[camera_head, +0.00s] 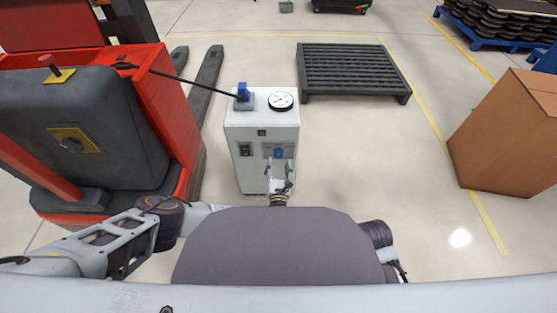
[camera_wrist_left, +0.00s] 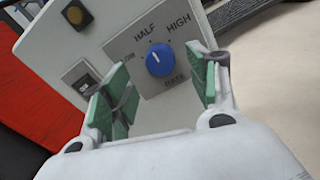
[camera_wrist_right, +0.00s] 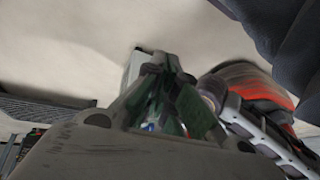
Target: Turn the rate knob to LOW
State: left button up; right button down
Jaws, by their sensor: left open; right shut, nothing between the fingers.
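The blue rate knob (camera_wrist_left: 160,61) sits on a grey label plate (camera_wrist_left: 125,43) with HALF and HIGH marks. Its white line points up and left, roughly toward HALF. A partly readable mark lies left of the knob. The knob also shows on the white cabinet's front in the head view (camera_head: 278,153). My left gripper (camera_wrist_left: 163,85) is open, its green-padded fingers on either side of the knob in that picture, with no clear contact. It shows just below the knob in the head view (camera_head: 280,174). My right gripper (camera_wrist_right: 158,75) is shut and empty, away from the knob.
The white cabinet (camera_head: 250,130) carries a round gauge (camera_head: 281,100), a blue connector (camera_head: 242,92) with a black cable, and a dark switch (camera_head: 245,149). A red forklift-like machine (camera_head: 175,110) stands close left. A black pallet (camera_head: 350,70) lies behind; a cardboard box (camera_head: 510,130) stands right.

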aim_at(279, 156)
pick_arm(q)
jog(key=shift+w+b, duration=0.75)
jog(key=shift+w, duration=1.6)
pick_arm(e)
jog(key=shift+w+a+f+t+y, duration=0.1)
jog(key=shift+a+f+t, duration=0.1)
jog(key=shift+f, duration=0.45)
jog(key=shift+w+a+f+t+y, duration=0.1)
jog(key=shift+a+f, duration=0.05)
jog(key=shift+f, duration=0.45)
jog(key=shift+w+a+f+t+y, duration=0.1)
jog(key=shift+a+f, duration=0.1)
jog(key=shift+f, duration=0.45)
pick_arm(q)
jog(key=c, duration=1)
